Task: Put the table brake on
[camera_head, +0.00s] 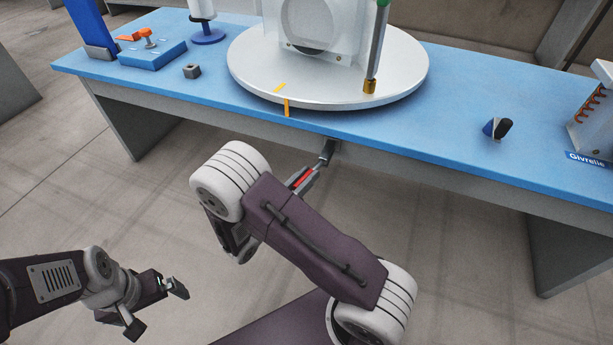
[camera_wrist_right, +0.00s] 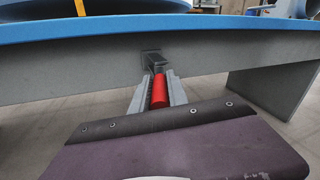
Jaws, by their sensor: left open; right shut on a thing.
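The brake lever's red handle (camera_head: 303,179) sits below the front edge of the blue table; it also shows in the right wrist view (camera_wrist_right: 159,92). A dark bracket (camera_head: 328,151) joins it to the grey table front, and it shows in the wrist view too (camera_wrist_right: 152,58). My right gripper (camera_head: 308,176) is shut on the red handle, with a finger along each side. My arm hides part of the lever. The round turntable (camera_head: 245,80) carries a yellow mark close to a yellow pointer (camera_head: 287,108) on the table edge. My left gripper (camera_head: 157,308) is open and empty, low at the left.
On the blue table (camera_head: 460,165) stand a white machine (camera_head: 325,30) on the turntable, a blue block with orange parts (camera_head: 152,53), a small grey cube (camera_head: 192,71), a dark-and-blue piece (camera_head: 497,129) and a labelled stand (camera_head: 592,125). The floor before the table is clear.

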